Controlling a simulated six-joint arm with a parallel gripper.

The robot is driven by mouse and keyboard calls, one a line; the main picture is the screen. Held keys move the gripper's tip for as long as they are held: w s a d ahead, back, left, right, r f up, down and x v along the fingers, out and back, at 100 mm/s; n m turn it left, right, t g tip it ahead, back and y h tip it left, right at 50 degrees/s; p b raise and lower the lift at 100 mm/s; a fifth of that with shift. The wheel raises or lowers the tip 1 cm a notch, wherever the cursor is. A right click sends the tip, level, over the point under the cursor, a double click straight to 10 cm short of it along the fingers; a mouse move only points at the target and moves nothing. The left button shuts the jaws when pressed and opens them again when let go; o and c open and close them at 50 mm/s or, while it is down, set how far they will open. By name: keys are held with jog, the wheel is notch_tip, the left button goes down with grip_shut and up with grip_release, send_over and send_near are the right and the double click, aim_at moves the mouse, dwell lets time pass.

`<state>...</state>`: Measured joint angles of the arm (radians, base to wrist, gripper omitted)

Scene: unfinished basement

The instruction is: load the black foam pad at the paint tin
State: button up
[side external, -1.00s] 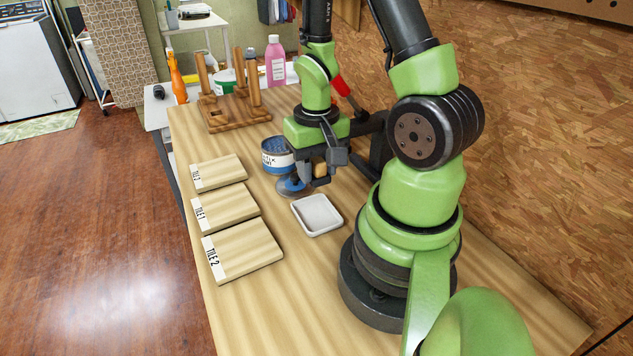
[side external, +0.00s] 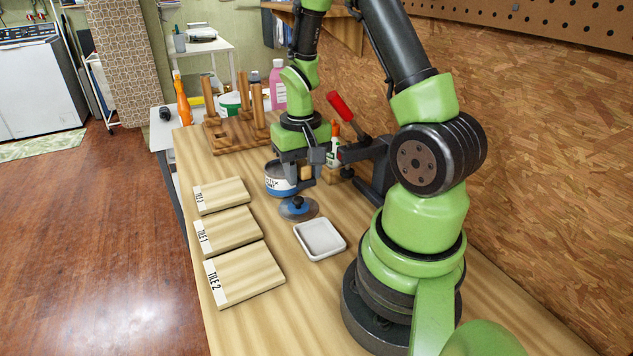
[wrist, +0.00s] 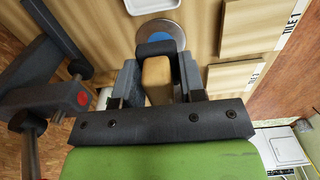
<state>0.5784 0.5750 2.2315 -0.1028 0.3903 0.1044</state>
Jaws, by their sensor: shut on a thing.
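My gripper (side external: 311,170) is shut on a tan block-shaped handle (wrist: 157,82). The black foam pad (wrist: 160,47) shows at the far end of this handle in the wrist view. In the side view the gripper's fingers and the arm hide most of the held tool. The paint tin (side external: 280,181), white and blue with dark lettering, stands upright beside and partly behind the gripper. A round grey-rimmed disc with blue on it (side external: 299,210) lies in front of the tin and also shows beyond the pad in the wrist view (wrist: 176,37). I cannot tell whether the pad touches it.
A white square dish (side external: 320,240) is in front of the disc. Several wooden tiles (side external: 243,275) lie to the left. A red-handled clamp (side external: 342,109) stands close right of my gripper. A pegged wooden rack (side external: 225,138) and bottles stand behind.

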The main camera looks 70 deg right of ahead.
jog(key=w+d, duration=0.3)
jog(key=w+d+r, duration=0.1)
jog(key=w+d, duration=0.2)
jog(key=w+d+r, duration=0.1)
jog(key=w+d, duration=0.2)
jog(key=shift+d, duration=0.3)
jog(key=shift+f, duration=2.95)
jog(key=shift+f, duration=0.6)
jog(key=shift+r, duration=3.55)
